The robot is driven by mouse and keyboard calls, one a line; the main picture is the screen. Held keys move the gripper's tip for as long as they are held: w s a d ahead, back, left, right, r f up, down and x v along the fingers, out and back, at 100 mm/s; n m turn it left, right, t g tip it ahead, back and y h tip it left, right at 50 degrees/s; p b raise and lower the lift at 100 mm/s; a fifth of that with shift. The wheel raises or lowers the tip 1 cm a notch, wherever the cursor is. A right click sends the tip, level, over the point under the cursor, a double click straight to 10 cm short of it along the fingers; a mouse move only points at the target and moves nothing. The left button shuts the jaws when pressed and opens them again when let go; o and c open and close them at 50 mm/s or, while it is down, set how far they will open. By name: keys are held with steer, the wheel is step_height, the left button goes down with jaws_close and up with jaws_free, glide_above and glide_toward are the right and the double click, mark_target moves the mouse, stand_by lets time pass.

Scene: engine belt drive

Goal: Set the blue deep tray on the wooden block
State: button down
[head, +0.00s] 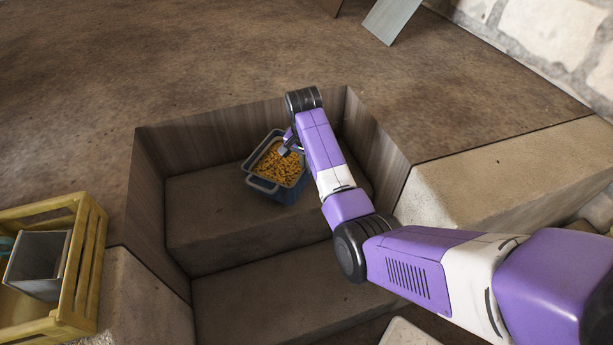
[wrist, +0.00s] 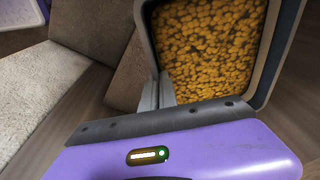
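The blue deep tray (head: 284,190), full of orange-yellow pieces, is in the sunken recess, at the upper brown step. I cannot tell whether it rests there or hangs just above. My gripper (head: 287,150) is at its upper rim. In the wrist view the tray (wrist: 284,50) fills the upper right, and my gripper's grey fingers (wrist: 158,92) are close together at its left wall, seemingly one on each side. The fingertips are partly hidden by the tray. I cannot pick out the wooden block for certain; the brown step (head: 205,215) may be it.
The recess has upright wood-grained walls (head: 150,200) and a lower step (head: 270,300) in front. A yellow crate (head: 85,265) holding a grey container (head: 38,262) stands at the left. A pale ledge (head: 500,170) lies to the right. The brown floor behind is mostly clear.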

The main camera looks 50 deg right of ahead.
mark_target(306, 177)
steer(key=shift+w+f+b, duration=0.1)
steer(key=shift+f+b, duration=0.4)
steer(key=shift+f, duration=1.5)
steer(key=c, duration=2)
jaws_free()
steer(key=shift+f, duration=0.25)
steer(key=shift+c, duration=0.2)
steer(key=o, duration=0.4)
steer(key=shift+c, duration=0.2)
steer(key=shift+r, duration=0.1)
